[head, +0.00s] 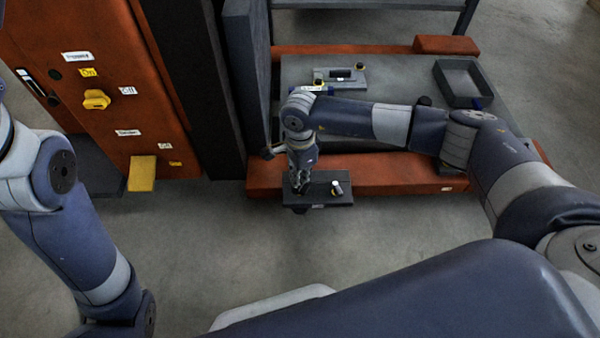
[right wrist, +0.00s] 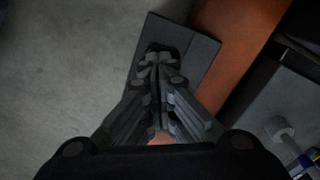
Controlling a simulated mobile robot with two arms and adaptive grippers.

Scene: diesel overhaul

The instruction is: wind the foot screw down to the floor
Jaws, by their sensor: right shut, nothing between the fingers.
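A dark bracket plate (head: 328,203) juts out from the front of the orange beam; it also shows in the right wrist view (right wrist: 196,58). A small pale peg (head: 337,187) with a yellowish bit stands on its right part. My right gripper (head: 301,189) points down over the left part of the plate, left of the peg. In the right wrist view my right gripper (right wrist: 158,52) is shut and empty, with its tips over the plate. I cannot make out the foot screw for sure; the gripper may hide it. My left gripper is out of view.
The orange beam (head: 400,176) edges a grey platform (head: 400,101) with an open dark tray (head: 462,83) and a grey block with a handle (head: 340,77). An orange cabinet (head: 150,100) with a yellow knob (head: 96,99) stands at left. The floor (head: 200,245) in front is clear.

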